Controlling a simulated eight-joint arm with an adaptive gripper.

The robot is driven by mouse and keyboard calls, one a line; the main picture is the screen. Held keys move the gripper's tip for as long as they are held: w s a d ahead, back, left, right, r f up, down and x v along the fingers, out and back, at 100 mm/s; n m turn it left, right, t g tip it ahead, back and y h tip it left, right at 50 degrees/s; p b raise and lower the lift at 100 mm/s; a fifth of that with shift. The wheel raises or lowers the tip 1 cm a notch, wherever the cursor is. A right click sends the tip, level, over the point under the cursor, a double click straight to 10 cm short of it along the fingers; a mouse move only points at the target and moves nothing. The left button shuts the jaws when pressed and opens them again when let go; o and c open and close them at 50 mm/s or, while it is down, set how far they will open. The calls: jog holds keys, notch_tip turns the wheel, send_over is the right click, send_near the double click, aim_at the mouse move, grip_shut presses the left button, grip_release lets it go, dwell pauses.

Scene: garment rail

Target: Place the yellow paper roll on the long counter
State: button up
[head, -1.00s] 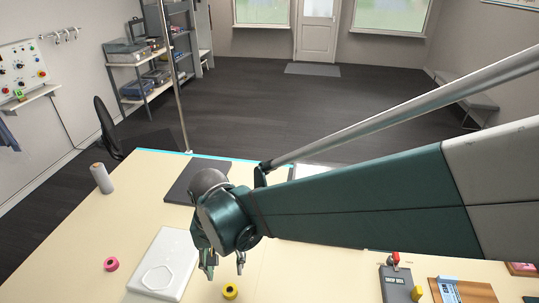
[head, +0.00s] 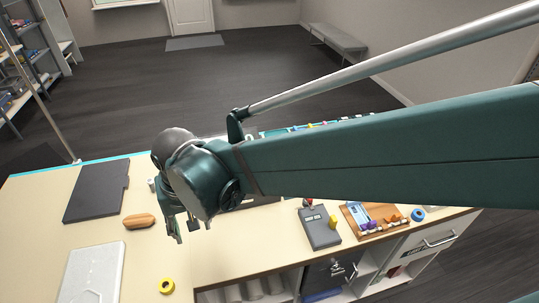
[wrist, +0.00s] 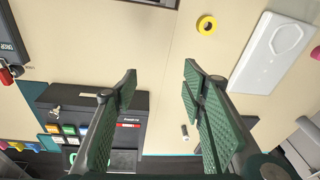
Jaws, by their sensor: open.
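A yellow ring-shaped roll (head: 166,286), which I take to be the yellow paper roll, lies flat on the pale counter top (head: 40,215) near its front edge. It also shows at the top of the wrist view (wrist: 207,25), beyond my fingertips. My gripper (head: 184,229) points down over the counter, behind and slightly right of the roll, apart from it. In the wrist view my gripper (wrist: 160,76) has its two green fingers wide apart, with bare counter between them. Part of the counter is hidden behind my arm.
A white tray (head: 92,272) lies left of the roll, with a tan oblong item (head: 139,221) and a dark mat (head: 97,191) behind. A grey scale (head: 318,229) and a wooden board (head: 371,219) stand right. A dark box (wrist: 108,112) shows in the wrist view.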

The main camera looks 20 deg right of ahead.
jog(key=s+d+r+t, duration=0.1)
jog(key=d+r+t, duration=0.1)
jog(key=d, duration=1.3)
jog(key=s+d+r+m+t+h, duration=0.1)
jog(key=d+r, duration=0.4)
jog(key=d, duration=1)
jog(key=s+t, duration=0.1)
jog(key=t, duration=0.1)
jog(key=shift+r+m+t, duration=0.2)
jog(key=shift+m+t, duration=0.1)
